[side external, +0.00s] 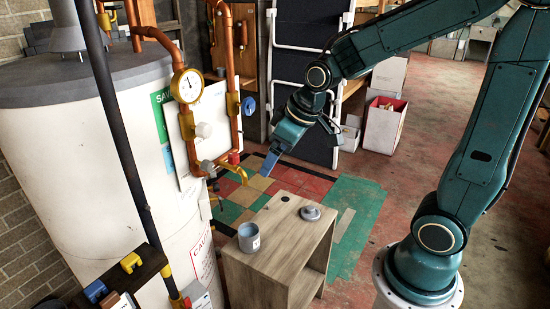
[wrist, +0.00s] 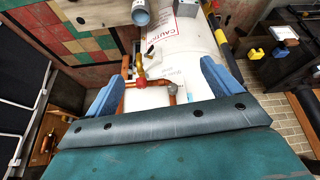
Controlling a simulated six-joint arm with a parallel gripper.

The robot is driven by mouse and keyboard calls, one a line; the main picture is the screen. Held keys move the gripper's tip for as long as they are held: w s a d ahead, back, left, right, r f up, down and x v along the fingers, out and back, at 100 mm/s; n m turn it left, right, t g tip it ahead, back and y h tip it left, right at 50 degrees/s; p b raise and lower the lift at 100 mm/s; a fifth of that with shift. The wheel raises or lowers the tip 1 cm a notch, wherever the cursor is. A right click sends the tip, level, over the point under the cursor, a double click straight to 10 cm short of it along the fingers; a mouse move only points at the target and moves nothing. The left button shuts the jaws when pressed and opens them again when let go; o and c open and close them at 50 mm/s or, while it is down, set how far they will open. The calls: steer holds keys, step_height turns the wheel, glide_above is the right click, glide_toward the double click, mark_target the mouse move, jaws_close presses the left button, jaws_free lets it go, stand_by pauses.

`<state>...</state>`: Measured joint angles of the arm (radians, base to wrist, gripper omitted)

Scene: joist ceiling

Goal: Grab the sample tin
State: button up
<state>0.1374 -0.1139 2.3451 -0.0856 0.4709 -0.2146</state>
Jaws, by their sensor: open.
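The sample tin appears to be the small grey-blue cylinder (side external: 249,238) with a pale label. It stands upright on the front left corner of a wooden cabinet top (side external: 270,222). In the wrist view the tin (wrist: 141,13) is at the top edge, partly cut off. My gripper (side external: 268,166) is above and behind the cabinet, well apart from the tin, and points down to the left. In the wrist view my gripper (wrist: 162,70) has its two blue fingers spread wide with nothing held between them.
A grey round lid-like piece (side external: 311,213) lies on the cabinet's right side. A large white tank (side external: 90,150) stands at the left, with copper pipes (side external: 233,80) and a gauge (side external: 187,86) near my gripper. Floor right of the cabinet is open.

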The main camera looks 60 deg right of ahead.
steer(key=w+d+f, duration=0.4)
steer(key=w+f, duration=0.4)
steer(key=f, duration=0.3)
glide_toward(250, 230)
steer(key=shift+d+r+n+y, duration=0.3)
steer(key=shift+r+y, duration=0.1)
steer(key=shift+r, duration=0.05)
steer(key=shift+x, duration=4.3)
steer(key=shift+f, duration=0.1)
steer(key=shift+x, duration=2.45)
steer(key=shift+s+f, duration=0.1)
steer(key=shift+s, duration=0.05)
